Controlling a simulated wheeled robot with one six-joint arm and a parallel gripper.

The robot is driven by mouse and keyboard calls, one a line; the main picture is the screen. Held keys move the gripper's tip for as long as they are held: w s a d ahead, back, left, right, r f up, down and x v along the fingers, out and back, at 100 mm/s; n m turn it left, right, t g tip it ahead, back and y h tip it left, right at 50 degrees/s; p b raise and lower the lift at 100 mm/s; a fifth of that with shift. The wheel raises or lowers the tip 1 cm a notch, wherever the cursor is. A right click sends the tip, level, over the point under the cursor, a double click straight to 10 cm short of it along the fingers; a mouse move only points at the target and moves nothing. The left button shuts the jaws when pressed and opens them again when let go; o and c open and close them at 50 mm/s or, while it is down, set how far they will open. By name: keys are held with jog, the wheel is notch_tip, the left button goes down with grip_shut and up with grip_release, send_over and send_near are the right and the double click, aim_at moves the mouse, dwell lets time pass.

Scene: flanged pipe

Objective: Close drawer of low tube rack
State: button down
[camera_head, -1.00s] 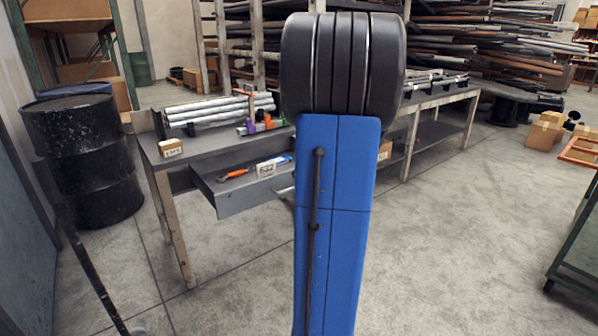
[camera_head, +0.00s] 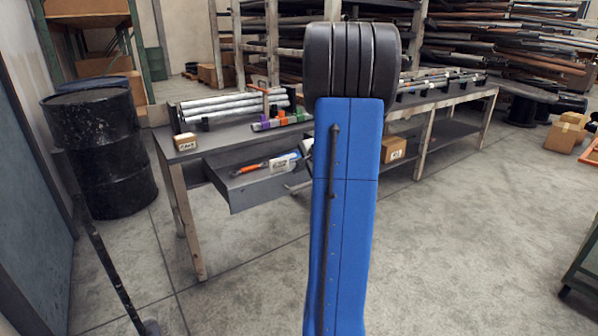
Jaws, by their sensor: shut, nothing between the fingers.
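The low tube rack (camera_head: 172,157) is a grey bench with worn, pale legs, left of centre. Its grey drawer (camera_head: 256,193) stands pulled out at the front. An orange-handled tool (camera_head: 249,168) and a white label or card (camera_head: 283,162) lie in the drawer. A pale bar-like handle (camera_head: 298,186) shows at the drawer's front right, partly cut off by my blue arm. My arm hides the drawer's right end. My gripper cannot be made out; it is likely hidden behind the arm.
Silver tubes (camera_head: 235,103), coloured clamps (camera_head: 280,121) and a small box (camera_head: 185,142) sit on the rack top. A black drum (camera_head: 98,150) stands left. A carton (camera_head: 393,149) sits on the lower shelf at right. The concrete floor before the drawer is clear.

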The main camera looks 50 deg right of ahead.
jog(key=w+d, duration=0.3)
jog(key=w, duration=1)
jog(key=w+d, duration=0.3)
jog(key=w, duration=0.9)
jog(key=shift+w, duration=0.35)
jog(key=shift+d, duration=0.1)
